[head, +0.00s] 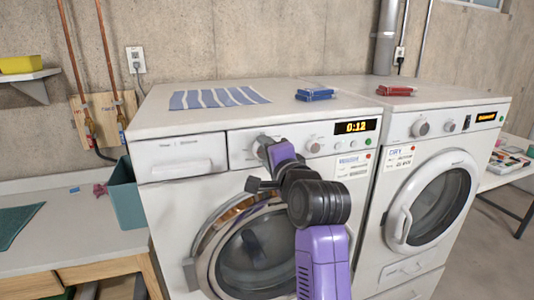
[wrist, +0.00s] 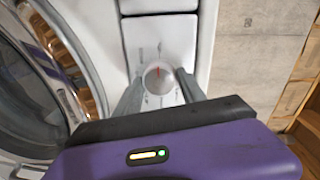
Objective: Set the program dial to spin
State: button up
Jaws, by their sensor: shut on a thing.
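The program dial (wrist: 158,80) is a round, light grey knob with a red pointer mark. In the wrist view the mark points toward the top of the picture. Small marks around the dial are too blurred to read. In the head view the dial (head: 261,145) is at the left of the left washer's (head: 180,186) control panel, partly hidden by my gripper (head: 266,150). My gripper, also in the wrist view (wrist: 159,88), is shut on the dial, one finger on each side. The washer's display (head: 356,127) reads 0:12.
A second knob (head: 313,145) is right of the gripper on the same panel. A dryer (head: 430,200) stands to the right. A striped cloth (head: 218,97) and a blue stack (head: 315,94) lie on top.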

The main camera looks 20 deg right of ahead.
jog(key=o, duration=1.4)
jog(key=shift+f, duration=0.15)
jog(key=shift+c, duration=0.2)
jog(key=s+b, duration=0.1)
jog(key=s, duration=0.6)
jog(key=shift+s+r+b, duration=0.3)
jog(key=shift+s+r, duration=0.1)
